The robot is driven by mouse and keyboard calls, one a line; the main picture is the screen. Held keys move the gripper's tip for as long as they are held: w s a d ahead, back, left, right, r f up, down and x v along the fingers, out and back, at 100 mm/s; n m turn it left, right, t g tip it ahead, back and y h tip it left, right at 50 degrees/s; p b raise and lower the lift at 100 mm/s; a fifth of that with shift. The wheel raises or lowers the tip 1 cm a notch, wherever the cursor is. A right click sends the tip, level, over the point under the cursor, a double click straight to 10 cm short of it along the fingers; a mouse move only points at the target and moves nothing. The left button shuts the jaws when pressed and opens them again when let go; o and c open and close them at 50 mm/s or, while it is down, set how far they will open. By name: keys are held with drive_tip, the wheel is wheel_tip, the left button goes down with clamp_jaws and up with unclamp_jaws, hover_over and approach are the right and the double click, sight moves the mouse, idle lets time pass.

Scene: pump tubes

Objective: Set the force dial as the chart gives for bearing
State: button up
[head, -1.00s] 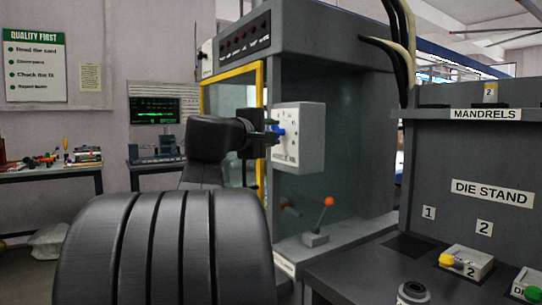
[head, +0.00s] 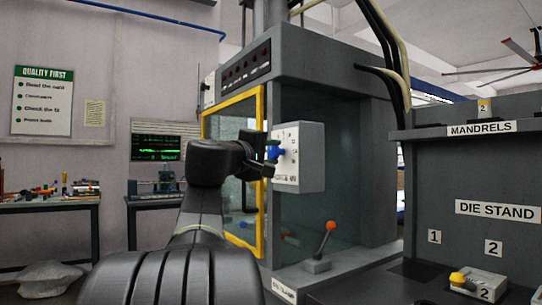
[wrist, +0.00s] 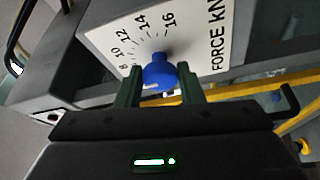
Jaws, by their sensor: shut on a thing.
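The force dial is a blue knob (wrist: 158,74) on a white scale plate marked FORCE KN (wrist: 190,35), with the numbers 8, 10, 12, 14 and 16 readable in the wrist view. My gripper (wrist: 160,88) is shut on the blue knob, one green finger on each side. In the head view the knob (head: 274,153) sits on the front of a pale box (head: 308,158) on the press, with my gripper (head: 270,152) at it. No bearing chart can be read.
The grey press (head: 350,120) has a yellow-framed guard (head: 261,170) beside my arm. A lever with an orange knob (head: 330,226) stands below the dial box. The die stand (head: 470,190) is at the right, with a mandrel shelf above.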

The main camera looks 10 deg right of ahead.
drive_tip(key=shift+f, duration=0.1)
drive_tip(key=o, duration=1)
drive_tip(key=shift+c, duration=0.2)
drive_tip(key=shift+a, duration=0.1)
drive_tip(key=p+v, duration=0.1)
drive_tip(key=v, duration=1.2)
drive_tip(key=shift+s+a+p, duration=0.25)
drive_tip(key=shift+p, duration=0.05)
drive_tip(key=b+x, duration=0.1)
drive_tip(key=x, duration=1.3)
drive_tip(key=shift+b, duration=0.3)
drive_tip(key=shift+s, duration=0.1)
